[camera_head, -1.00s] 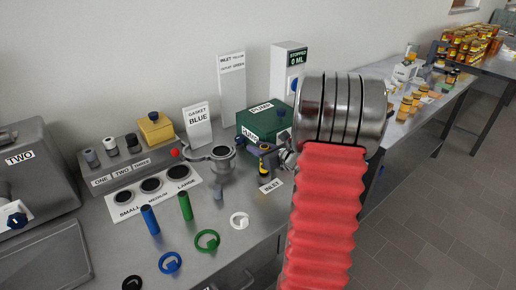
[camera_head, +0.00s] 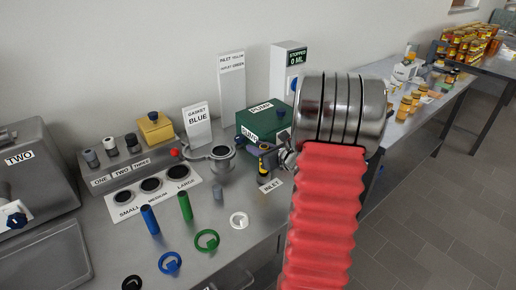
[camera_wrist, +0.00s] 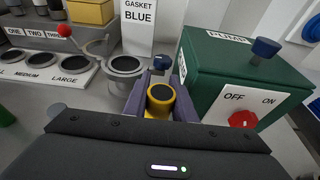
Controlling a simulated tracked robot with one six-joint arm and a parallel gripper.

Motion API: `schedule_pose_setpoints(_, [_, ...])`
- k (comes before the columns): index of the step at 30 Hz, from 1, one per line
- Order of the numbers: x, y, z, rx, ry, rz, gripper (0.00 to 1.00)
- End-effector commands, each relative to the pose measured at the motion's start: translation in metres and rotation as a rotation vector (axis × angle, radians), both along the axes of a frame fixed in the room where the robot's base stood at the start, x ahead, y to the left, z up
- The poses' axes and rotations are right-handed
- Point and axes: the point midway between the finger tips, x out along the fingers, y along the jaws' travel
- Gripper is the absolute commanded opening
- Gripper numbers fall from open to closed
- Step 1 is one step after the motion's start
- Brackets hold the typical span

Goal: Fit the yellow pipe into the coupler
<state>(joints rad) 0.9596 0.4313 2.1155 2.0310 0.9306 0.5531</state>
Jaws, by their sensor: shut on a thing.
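My gripper (camera_wrist: 160,98) is shut on the yellow pipe (camera_wrist: 158,107), whose dark round open end faces up between the two purple-grey fingers. In the head view the yellow pipe (camera_head: 263,168) shows upright, just above or at the bench by the INLET label; its lower end is not clear. The grey metal coupler (camera_head: 222,159), a ring-shaped fitting with a red-ball lever, stands just left of the pipe. In the wrist view the coupler (camera_wrist: 125,67) lies beyond and left of the pipe, apart from it, with its round mouth facing up.
A green pump box (camera_head: 264,121) stands close behind and right of my gripper. The GASKET BLUE sign (camera_head: 198,125) is behind the coupler. A blue pipe (camera_head: 150,220), a green pipe (camera_head: 185,205), a short grey piece (camera_head: 218,192) and several loose rings occupy the front left.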

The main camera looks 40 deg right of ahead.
Motion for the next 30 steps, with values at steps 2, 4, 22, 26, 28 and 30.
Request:
schedule_pose_setpoints(2, [0.0001, -0.0002, 0.0003, 0.000, -0.001, 0.000, 0.00])
schedule_pose_setpoints(4, [-0.0001, -0.0008, 0.0003, 0.000, -0.001, 0.000, 0.00])
schedule_pose_setpoints(22, [-0.0002, -0.0008, -0.0051, 0.001, 0.000, 0.000, 0.00])
schedule_pose_setpoints(26, [-0.0002, -0.0009, -0.0072, 0.001, 0.000, 0.000, 0.00])
schedule_pose_setpoints(28, [-0.0002, -0.0009, -0.0084, 0.000, 0.000, 0.000, 0.00])
schedule_pose_setpoints(30, [-0.0002, -0.0009, -0.0096, 0.000, 0.000, 0.000, 0.00])
